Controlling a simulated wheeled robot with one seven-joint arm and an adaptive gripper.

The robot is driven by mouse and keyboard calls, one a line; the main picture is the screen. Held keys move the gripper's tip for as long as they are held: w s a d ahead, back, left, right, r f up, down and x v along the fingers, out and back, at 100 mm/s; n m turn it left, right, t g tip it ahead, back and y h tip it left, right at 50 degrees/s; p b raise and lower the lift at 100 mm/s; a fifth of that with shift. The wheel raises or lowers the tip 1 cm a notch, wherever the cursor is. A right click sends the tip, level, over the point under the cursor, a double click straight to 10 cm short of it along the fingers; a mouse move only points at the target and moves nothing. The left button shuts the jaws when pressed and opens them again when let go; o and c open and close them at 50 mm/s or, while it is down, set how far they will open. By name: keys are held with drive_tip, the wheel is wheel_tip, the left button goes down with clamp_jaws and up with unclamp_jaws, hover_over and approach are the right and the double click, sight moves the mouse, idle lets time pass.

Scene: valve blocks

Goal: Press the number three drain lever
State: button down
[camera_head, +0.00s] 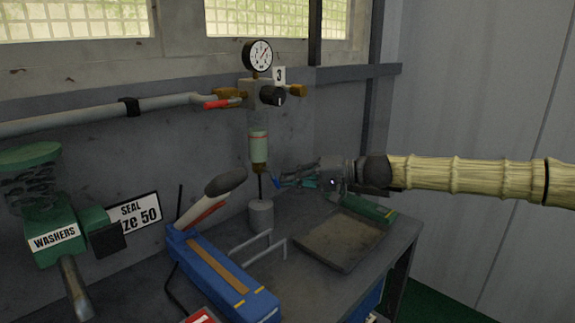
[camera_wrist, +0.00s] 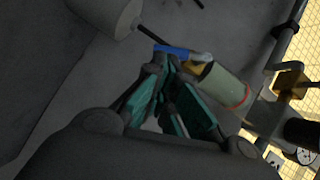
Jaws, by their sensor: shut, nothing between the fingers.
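The number three valve block (camera_head: 262,93) is on the wall pipe under a "3" plate (camera_head: 279,75). A pale green bowl (camera_head: 258,146) hangs below it, also seen in the wrist view (camera_wrist: 222,86). The small blue drain lever (camera_head: 275,183) is at the bowl's lower end, beside a brass fitting (camera_wrist: 194,68). The lever shows in the wrist view (camera_wrist: 171,49) just beyond my fingertips. My gripper (camera_head: 284,181) comes in from the right, shut and empty, with its tips at the lever (camera_wrist: 163,64). I cannot tell whether they touch it.
A grey cup (camera_head: 261,217) with a thin tube stands under the bowl. The bench also holds a blue tool with a raised handle (camera_head: 225,275), wire brackets (camera_head: 262,250) and a shallow tray (camera_head: 341,240). A green washer dispenser (camera_head: 60,235) is at left.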

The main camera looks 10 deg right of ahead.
drive_tip(key=f+m+b, duration=0.1)
drive_tip(key=b, duration=0.1)
drive_tip(key=a+m+y+b, duration=0.1)
drive_tip(key=b, duration=0.2)
drive_tip(key=shift+s+f, duration=0.3)
drive_tip(key=shift+f, duration=0.05)
drive_tip(key=shift+s+a+f+b, duration=0.15)
drive_tip(key=shift+b, duration=0.5)
idle(0.5)
drive_tip(key=f+v, duration=0.1)
drive_tip(key=v, duration=1.1)
drive_tip(key=shift+r, duration=0.25)
drive_tip(key=shift+r, duration=0.1)
